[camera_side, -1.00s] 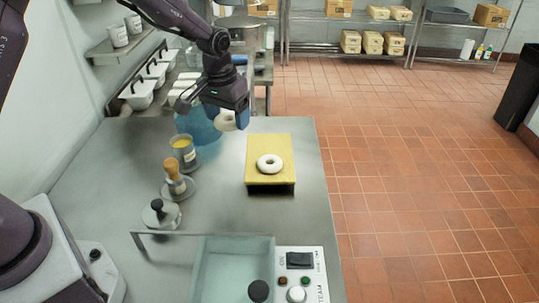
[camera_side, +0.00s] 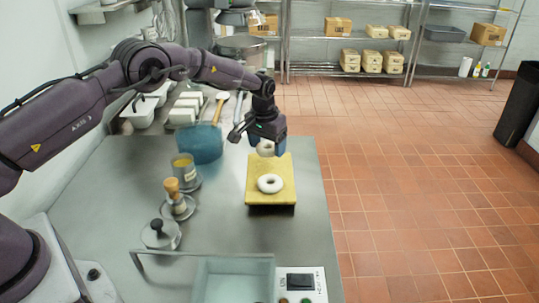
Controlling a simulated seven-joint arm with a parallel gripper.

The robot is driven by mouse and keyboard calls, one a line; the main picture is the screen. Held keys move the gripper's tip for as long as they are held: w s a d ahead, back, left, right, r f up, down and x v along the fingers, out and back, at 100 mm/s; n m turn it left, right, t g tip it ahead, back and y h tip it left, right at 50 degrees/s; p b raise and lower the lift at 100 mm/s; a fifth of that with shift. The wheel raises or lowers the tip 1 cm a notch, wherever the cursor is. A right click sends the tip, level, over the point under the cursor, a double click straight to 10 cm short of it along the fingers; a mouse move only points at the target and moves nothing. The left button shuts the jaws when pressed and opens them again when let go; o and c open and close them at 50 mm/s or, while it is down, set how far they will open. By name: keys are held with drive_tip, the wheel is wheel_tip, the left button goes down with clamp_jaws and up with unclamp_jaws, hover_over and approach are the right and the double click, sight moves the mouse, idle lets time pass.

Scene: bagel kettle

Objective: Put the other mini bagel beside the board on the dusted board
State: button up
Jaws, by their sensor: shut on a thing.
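The dusted board (camera_side: 256,187) is a yellow slab on the steel table. One white mini bagel (camera_side: 270,184) lies on its front half. My gripper (camera_side: 266,147) hangs over the board's back edge, shut on the other mini bagel (camera_side: 265,149). That bagel appears tilted up on edge, and the fingers partly hide it. I cannot tell how high it is above the board.
Left of the board stand a yellow-filled cup (camera_side: 184,170), a wooden-handled brush (camera_side: 175,190) in a holder and a black-knobbed lid (camera_side: 160,233). A blue container (camera_side: 203,145) is behind. A pale basin (camera_side: 235,280) and a control panel (camera_side: 300,284) are in front.

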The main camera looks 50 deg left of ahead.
sight(270, 163)
drive_tip(key=shift+w+f, duration=0.3)
drive_tip(key=shift+f, duration=0.1)
drive_tip(key=shift+w+f, duration=0.15)
drive_tip(key=shift+f, duration=1.5)
drive_tip(key=shift+f, duration=0.2)
drive_tip(key=o, duration=0.9)
drive_tip(key=shift+r, duration=0.15)
